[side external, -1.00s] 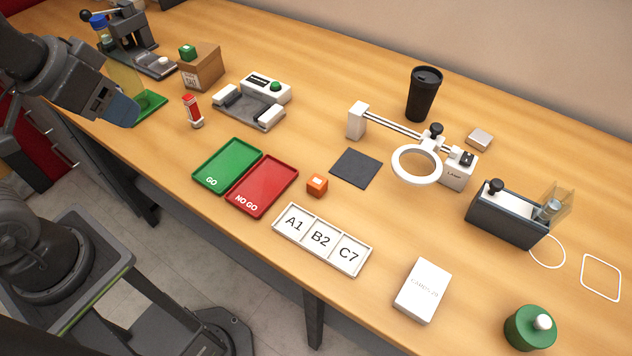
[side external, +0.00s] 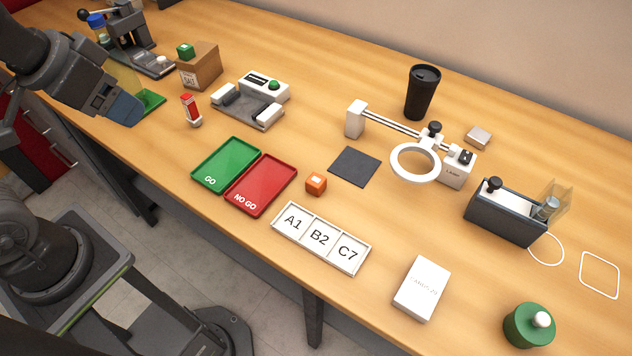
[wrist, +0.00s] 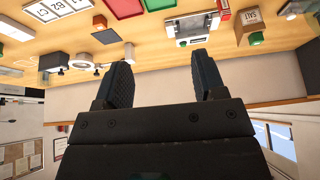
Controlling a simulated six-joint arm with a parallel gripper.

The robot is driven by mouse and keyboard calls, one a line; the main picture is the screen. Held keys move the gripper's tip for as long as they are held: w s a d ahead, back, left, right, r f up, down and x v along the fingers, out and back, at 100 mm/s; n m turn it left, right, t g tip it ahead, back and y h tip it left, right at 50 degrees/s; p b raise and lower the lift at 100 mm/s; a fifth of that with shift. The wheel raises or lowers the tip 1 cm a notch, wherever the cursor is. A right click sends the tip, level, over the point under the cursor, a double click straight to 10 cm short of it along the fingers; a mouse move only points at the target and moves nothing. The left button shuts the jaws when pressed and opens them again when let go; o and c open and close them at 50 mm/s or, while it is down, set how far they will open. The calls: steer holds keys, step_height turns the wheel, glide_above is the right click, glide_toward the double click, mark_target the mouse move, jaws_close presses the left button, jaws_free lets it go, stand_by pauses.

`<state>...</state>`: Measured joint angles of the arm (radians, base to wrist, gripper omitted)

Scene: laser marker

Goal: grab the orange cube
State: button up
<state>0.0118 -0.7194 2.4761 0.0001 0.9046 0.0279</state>
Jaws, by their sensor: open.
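The orange cube (side external: 316,184) sits on the wooden table in the side view, just right of the red NO GO tray (side external: 262,186) and near the dark square mat (side external: 354,166). It has a pale patch on its top. My gripper (side external: 127,112) is at the upper left of the side view, well away from the cube, above the table's front left part. In the wrist view my gripper (wrist: 160,62) has its two dark fingers apart with nothing between them.
A green GO tray (side external: 226,165), a plate marked A1, B2, C7 (side external: 320,239) and a ring magnifier on an arm (side external: 415,163) surround the cube.

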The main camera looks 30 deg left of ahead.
steer(key=w+d+r+m+g, duration=0.1)
steer(key=w+d+m+g, duration=0.1)
steer(key=w+d+m, duration=0.3)
steer(key=m+g, duration=0.4)
steer(key=m, duration=0.9)
glide_above(319, 181)
step_height(319, 181, down, 12)
steer(key=r, duration=0.1)
steer(key=f, duration=0.8)
steer(key=shift+s+f, duration=0.25)
steer(key=shift+f, duration=0.05)
steer(key=shift+w+f, duration=0.15)
steer(key=shift+f, duration=1.15)
steer(key=shift+w+f, duration=0.1)
steer(key=shift+f, duration=1.15)
steer(key=c, duration=1)
steer(key=shift+r, duration=0.1)
